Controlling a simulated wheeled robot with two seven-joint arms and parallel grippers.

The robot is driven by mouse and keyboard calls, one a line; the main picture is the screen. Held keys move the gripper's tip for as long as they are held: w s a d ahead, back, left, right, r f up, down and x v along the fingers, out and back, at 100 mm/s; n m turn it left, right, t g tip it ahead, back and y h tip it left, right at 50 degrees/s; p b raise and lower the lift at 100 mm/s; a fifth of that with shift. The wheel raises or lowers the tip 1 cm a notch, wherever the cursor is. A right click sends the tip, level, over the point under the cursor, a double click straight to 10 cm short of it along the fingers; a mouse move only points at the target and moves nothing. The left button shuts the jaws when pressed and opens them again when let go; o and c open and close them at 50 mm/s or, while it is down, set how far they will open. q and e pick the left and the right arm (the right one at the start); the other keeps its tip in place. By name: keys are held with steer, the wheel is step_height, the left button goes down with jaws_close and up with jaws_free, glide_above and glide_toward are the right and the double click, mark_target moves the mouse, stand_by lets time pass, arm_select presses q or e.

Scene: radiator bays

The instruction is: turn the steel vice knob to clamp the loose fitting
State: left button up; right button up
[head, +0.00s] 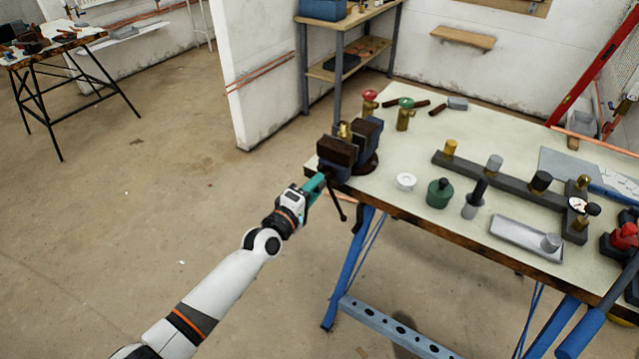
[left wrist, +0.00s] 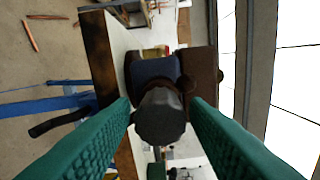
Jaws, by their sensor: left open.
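A dark vice (head: 338,152) with blue parts is mounted at the left corner of the workbench. A brass fitting (head: 344,131) stands between its jaws; I cannot tell how tightly it sits. My left gripper (head: 319,184), with green fingers, is at the near end of the vice. In the left wrist view the dark grey round vice knob (left wrist: 160,118) lies between the two open fingers, with small gaps on both sides. The vice body (left wrist: 155,69) shows behind it. In the head view the gripper largely hides the knob. My right gripper is not in view.
Red-topped (head: 369,102) and green-topped (head: 405,113) valves stand behind the vice. Floor left of the bench is clear.

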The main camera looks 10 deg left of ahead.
arm_select(q)
jaws_close()
steer(key=m+p, duration=0.2)
steer(key=m, duration=1.5)
steer(key=shift+p, duration=0.35)
jaws_free()
steer(key=shift+f+m, duration=0.1)
steer(key=shift+m, duration=0.2)
steer(key=shift+s, duration=0.1)
